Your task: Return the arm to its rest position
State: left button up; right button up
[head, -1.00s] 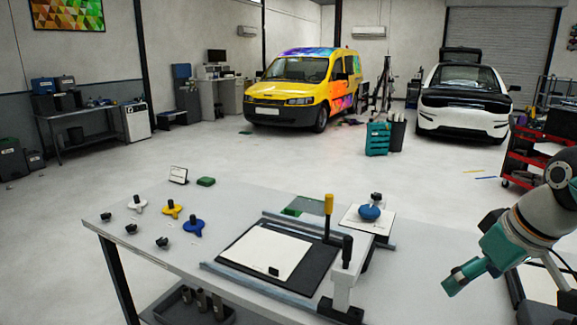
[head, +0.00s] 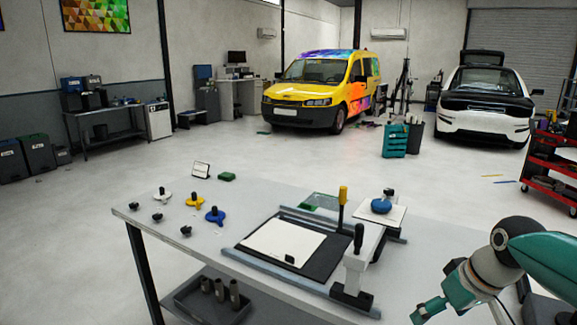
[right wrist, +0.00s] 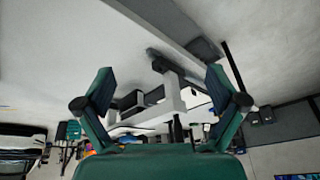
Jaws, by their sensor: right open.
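My right arm (head: 485,272) comes in at the lower right of the head view, in front of the table's right part. Its teal gripper (head: 428,311) hangs low near the bottom edge, right of the press-like stand. In the right wrist view the two fingers of the gripper (right wrist: 158,80) are spread wide with nothing between them. The stand and table show beyond them, out of contact. My left gripper is in neither view.
The table (head: 215,248) bears a black mat with a white sheet (head: 283,248), a stand with a black knob (head: 357,262), a blue-knobbed tool (head: 381,206) and several small knobs. A red cart (head: 552,165) stands at right. Open floor lies behind the table.

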jog(key=s+a+f+m+g+y, duration=0.1)
jog(key=a+f, duration=0.4)
jog(key=f, duration=0.7)
jog(key=s+a+f+g, duration=0.1)
jog(key=a+f, duration=0.3)
jog(key=f, duration=0.9)
jog(key=s+a+f+m, duration=0.2)
jog(key=s+a+f, duration=0.1)
jog(key=s+f, duration=0.4)
jog(key=s+a+f+m+g+y, duration=0.1)
jog(key=s+a+f, duration=0.3)
jog(key=s+f, duration=0.4)
jog(key=s, duration=0.3)
jog(key=shift+s+a+m, duration=0.2)
jog(key=shift+a+m, duration=0.05)
jog(key=shift+m, duration=0.15)
jog(key=shift+f, duration=0.1)
